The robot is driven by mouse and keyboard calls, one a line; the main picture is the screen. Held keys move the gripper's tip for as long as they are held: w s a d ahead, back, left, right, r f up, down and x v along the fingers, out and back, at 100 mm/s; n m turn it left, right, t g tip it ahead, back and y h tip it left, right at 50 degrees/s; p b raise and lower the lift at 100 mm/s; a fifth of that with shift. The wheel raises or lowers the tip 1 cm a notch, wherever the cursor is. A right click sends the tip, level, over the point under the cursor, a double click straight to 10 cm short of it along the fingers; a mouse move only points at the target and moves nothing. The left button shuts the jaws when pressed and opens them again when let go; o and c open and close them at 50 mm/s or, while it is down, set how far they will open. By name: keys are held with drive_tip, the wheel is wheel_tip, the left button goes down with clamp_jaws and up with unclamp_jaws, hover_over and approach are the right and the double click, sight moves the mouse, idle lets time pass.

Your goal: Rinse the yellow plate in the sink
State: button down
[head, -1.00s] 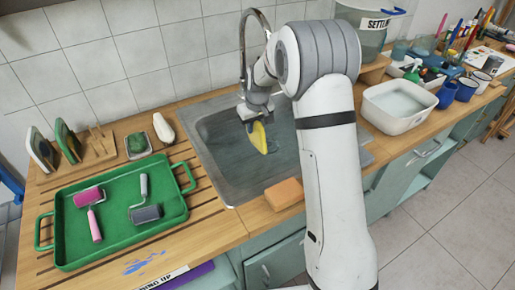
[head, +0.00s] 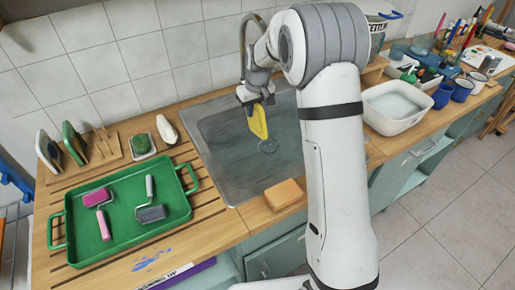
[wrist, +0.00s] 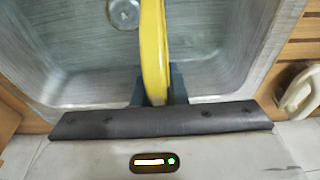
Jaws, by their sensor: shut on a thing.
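The yellow plate (head: 257,121) hangs on edge from my gripper (head: 255,98), over the back part of the metal sink (head: 218,165). In the wrist view the plate (wrist: 154,50) shows edge-on between the two dark fingers (wrist: 158,90), which are shut on it. The sink (wrist: 215,45) lies below, with its round drain (wrist: 123,13) beside the plate in the picture. The tap (head: 243,40) rises behind my gripper, its lower part partly hidden. I cannot make out any running water.
A green tray (head: 125,240) with two rollers stands left of the sink, near a rack of plates (head: 80,150). An orange sponge (head: 285,194) lies on the front edge. A white basin (head: 395,108) stands to the right.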

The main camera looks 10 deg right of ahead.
drive_tip(key=shift+w+p+v, duration=0.2)
drive_tip(key=shift+p+v, duration=0.4)
drive_tip(key=shift+v, duration=0.5)
drive_tip(key=shift+w+p+v, duration=0.2)
drive_tip(key=shift+p+v, duration=0.35)
drive_tip(key=shift+v, duration=0.55)
drive_tip(key=shift+a+r, duration=0.1)
drive_tip(key=shift+a, duration=0.1)
drive_tip(key=shift+w+p+v, duration=0.2)
drive_tip(key=shift+p+v, duration=0.4)
drive_tip(key=shift+v, duration=0.4)
drive_tip(key=shift+w+p+v, duration=0.15)
drive_tip(key=shift+p+v, duration=0.4)
drive_tip(key=shift+v, duration=0.4)
drive_tip(key=shift+a+r, duration=0.15)
drive_tip(key=shift+r, duration=0.05)
